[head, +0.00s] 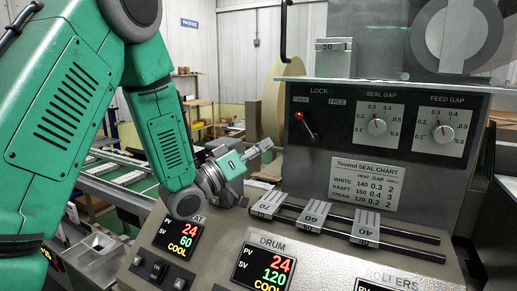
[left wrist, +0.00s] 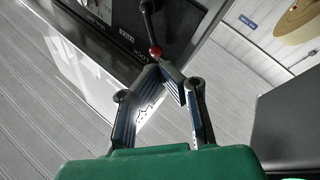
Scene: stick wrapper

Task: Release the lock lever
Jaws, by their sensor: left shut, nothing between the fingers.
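The lock lever (head: 306,125) is on the black panel under the word LOCK. The exact depth gap is hard to tell. My right gripper is not in view.
Seal gap (head: 377,127) and feed gap (head: 443,133) dials sit right of the lever. A seal chart (head: 365,185) is below. Rails with numbered sliding blocks (head: 314,213) and lit displays (head: 264,268) are lower down. A conveyor (head: 125,180) runs at the left.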

